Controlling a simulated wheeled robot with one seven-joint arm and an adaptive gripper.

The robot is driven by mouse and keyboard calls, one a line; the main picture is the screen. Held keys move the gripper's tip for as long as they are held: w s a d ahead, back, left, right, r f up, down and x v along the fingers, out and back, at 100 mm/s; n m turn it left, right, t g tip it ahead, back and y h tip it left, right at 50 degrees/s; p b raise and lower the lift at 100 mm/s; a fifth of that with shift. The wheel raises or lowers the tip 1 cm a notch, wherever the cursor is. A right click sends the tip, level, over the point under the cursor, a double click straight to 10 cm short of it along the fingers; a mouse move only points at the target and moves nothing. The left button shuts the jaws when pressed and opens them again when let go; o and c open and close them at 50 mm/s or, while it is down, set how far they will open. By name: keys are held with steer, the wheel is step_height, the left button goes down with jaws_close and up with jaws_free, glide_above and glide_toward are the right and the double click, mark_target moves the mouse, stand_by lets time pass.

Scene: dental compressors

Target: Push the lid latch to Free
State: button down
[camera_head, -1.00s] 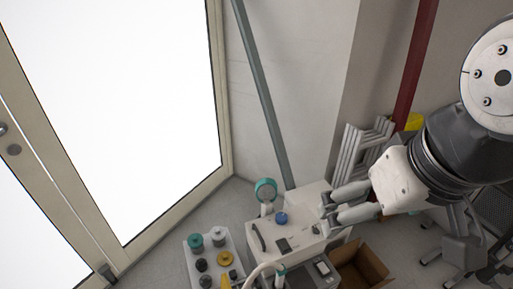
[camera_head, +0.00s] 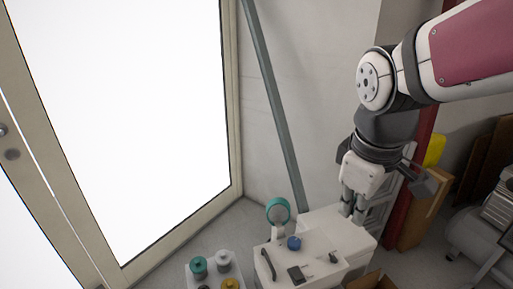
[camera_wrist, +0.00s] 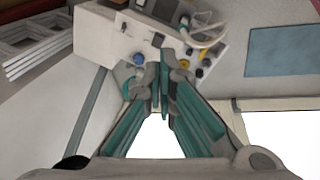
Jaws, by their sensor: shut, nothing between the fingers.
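The white compressor housing (camera_head: 335,228) stands at the bottom centre of the head view. Its top panel carries a blue knob (camera_head: 294,243), a black handle (camera_head: 268,264), a dark square (camera_head: 297,275) and a small dark part (camera_head: 333,258). I cannot tell for certain which part is the lid latch, and no Free marking is readable. My gripper (camera_head: 353,214) points down at the housing's back right, shut and empty. In the wrist view its green-lined fingers (camera_wrist: 160,75) meet in front of the housing (camera_wrist: 92,38), near the blue knob (camera_wrist: 139,59). Contact cannot be told.
A tray (camera_head: 237,272) with green, grey and yellow knobs stands left of the housing. A round teal-rimmed gauge (camera_head: 278,211) rises behind it. An open cardboard box (camera_head: 370,281) is in front. A slanted grey pipe (camera_head: 275,110) and the wall are behind.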

steer(key=w+f+n+g+b, duration=0.1)
steer(key=w+f+n+b, duration=0.4)
steer(key=f, duration=0.4)
steer(key=w+f+n+g+b, duration=0.1)
steer(key=w+f+n+b, duration=0.15)
steer(key=w+f, duration=0.55)
steer(key=n+g+b, duration=0.2)
steer(key=n+b, duration=0.3)
steer(key=n, duration=0.1)
glide_above(300, 278)
steer(key=w, duration=0.2)
step_height(300, 278, down, 16)
steer(key=shift+a+y, duration=0.25)
steer(key=shift+y, duration=0.05)
steer(key=f+b, duration=0.1)
steer(key=f, duration=0.3)
steer(key=s+f+b, duration=0.1)
steer(key=f+b, duration=0.1)
steer(key=f, duration=0.3)
steer(key=f+b, duration=0.2)
steer(key=f, duration=0.2)
steer(key=shift+s+d+f, duration=0.2)
steer(key=shift+s, duration=0.05)
steer(key=shift+f, duration=0.2)
steer(key=shift+s, duration=0.1)
